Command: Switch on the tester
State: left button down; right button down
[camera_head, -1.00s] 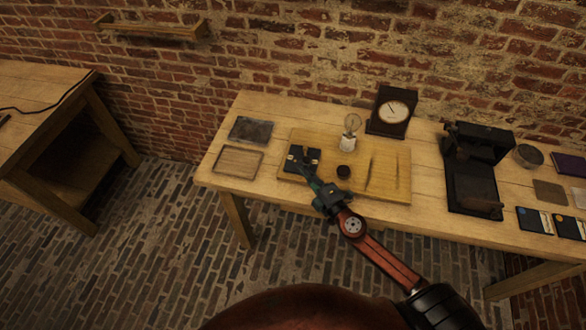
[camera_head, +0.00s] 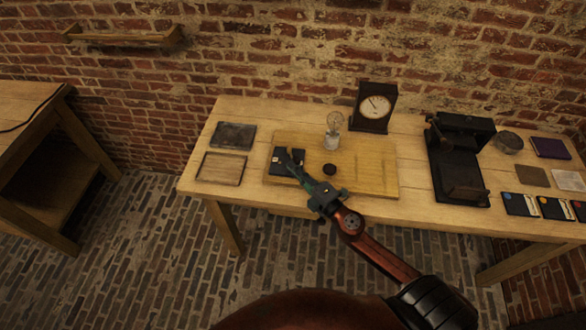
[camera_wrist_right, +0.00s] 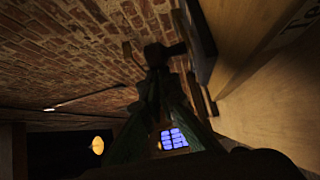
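The tester is a pale wooden board (camera_head: 375,178) on the table. In the right wrist view the green fingers (camera_wrist_right: 155,72) converge at a dark crosswise piece. The gripper looks shut; whether the switch lever is between the tips is too dark to tell. My left gripper is out of view.
A dial gauge (camera_head: 374,106) stands behind the board. A black apparatus (camera_head: 459,163) stands to its right, with cards (camera_head: 521,205) beyond. A dark slate (camera_head: 233,135) and a shallow wooden tray (camera_head: 221,155) lie on the left. Brick wall closes off the back.

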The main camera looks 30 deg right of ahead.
jog(key=shift+a+r+p, duration=0.2)
jog(key=shift+a+p, duration=0.4)
jog(key=shift+a, duration=0.4)
jog(key=shift+a+r+p, duration=0.15)
jog(key=shift+a+p, duration=0.4)
jog(key=shift+a, duration=0.4)
jog(key=s+d+b, duration=0.1)
jog(key=s, duration=0.2)
jog(key=s+d+b, duration=0.1)
jog(key=s, duration=0.1)
jog(key=s+d+b, duration=0.1)
jog(key=s, duration=0.2)
jog(key=shift+s+d+f, duration=0.1)
jog(key=shift+s+f, duration=0.25)
jog(key=shift+f, duration=0.05)
jog(key=shift+s+d, duration=0.15)
jog(key=shift+s, duration=0.25)
